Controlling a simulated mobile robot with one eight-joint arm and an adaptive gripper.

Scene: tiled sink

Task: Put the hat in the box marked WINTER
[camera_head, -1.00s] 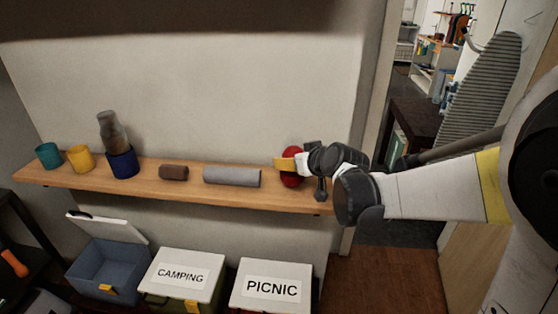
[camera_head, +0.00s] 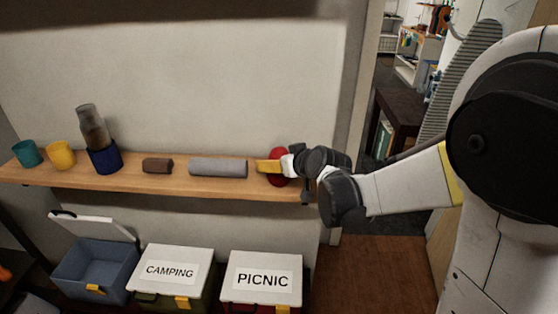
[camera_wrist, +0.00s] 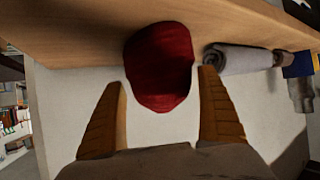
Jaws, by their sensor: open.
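The hat is a red, rounded, soft-looking thing (camera_head: 280,167) near the right end of the wooden shelf, partly hidden by my gripper (camera_head: 268,166). In the wrist view the hat (camera_wrist: 160,62) lies against the shelf edge, ahead of and between my two spread yellow fingertips (camera_wrist: 163,85). The fingers are open, with gaps showing on both sides of the hat. No box label reading WINTER is visible. A blue-grey box (camera_head: 93,290) at lower left stands open with its lid raised; no label on it can be read.
The shelf (camera_head: 215,185) also holds a grey roll (camera_head: 218,168), a brown roll (camera_head: 157,165), a blue cup (camera_head: 105,160) with a bottle, a yellow cup (camera_head: 61,155) and a teal cup (camera_head: 27,153). Closed boxes marked CAMPING (camera_head: 172,272) and PICNIC (camera_head: 262,279) stand below.

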